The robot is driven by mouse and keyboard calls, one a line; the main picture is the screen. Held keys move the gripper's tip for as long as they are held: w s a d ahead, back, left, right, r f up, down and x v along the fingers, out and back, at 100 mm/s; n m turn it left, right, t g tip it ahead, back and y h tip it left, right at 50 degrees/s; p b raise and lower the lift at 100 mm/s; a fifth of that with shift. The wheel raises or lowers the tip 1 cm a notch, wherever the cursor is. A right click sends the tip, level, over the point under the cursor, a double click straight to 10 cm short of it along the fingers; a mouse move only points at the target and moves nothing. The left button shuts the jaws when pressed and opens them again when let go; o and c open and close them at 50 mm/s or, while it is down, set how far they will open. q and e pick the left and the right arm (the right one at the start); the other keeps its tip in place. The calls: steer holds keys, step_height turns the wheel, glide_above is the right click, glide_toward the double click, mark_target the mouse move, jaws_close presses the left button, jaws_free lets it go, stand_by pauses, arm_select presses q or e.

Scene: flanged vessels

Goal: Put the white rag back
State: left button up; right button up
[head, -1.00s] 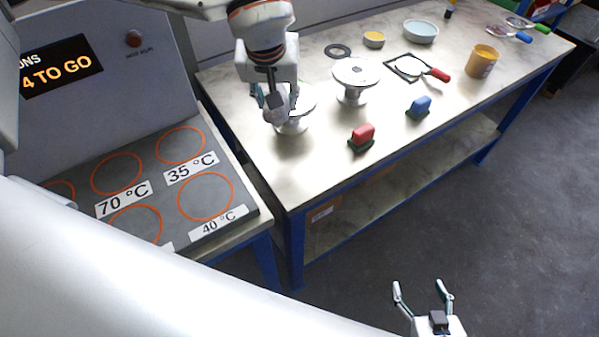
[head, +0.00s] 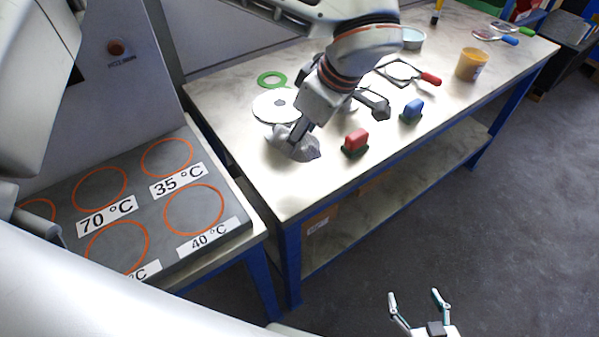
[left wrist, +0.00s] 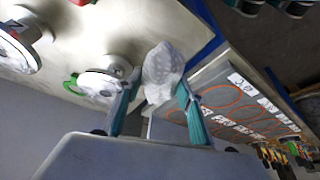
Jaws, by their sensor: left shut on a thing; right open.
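The white rag (head: 304,150), a crumpled pale grey-white cloth, is in my left gripper (head: 297,136) in the head view. It is over the near left part of the bench, in front of a white flanged vessel (head: 272,104). I cannot tell whether the rag touches the bench top. In the left wrist view the rag (left wrist: 163,66) sits between the two teal fingers of the left gripper (left wrist: 155,92), with the vessel (left wrist: 98,84) beside it. My right gripper (head: 420,300) is open and empty, low over the floor.
A green ring (head: 272,79) lies behind the vessel. A red-handled block (head: 355,141) and a blue-handled block (head: 412,110) stand to the right of the rag. A heating plate (head: 150,205) with orange circles is at left. My left arm hides the bench's middle back.

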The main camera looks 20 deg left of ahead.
mark_target(316, 151)
arm_select(q)
step_height(316, 151, down, 11)
steer(key=shift+f, duration=0.2)
stand_by(0.3)
steer(key=shift+f, duration=0.1)
steer(key=o, duration=0.9)
steer(key=shift+o, duration=0.4)
steer(key=shift+d+r, duration=0.15)
steer(key=shift+r, duration=0.4)
steer(key=v, duration=1.1)
steer(key=shift+s+r, duration=0.1)
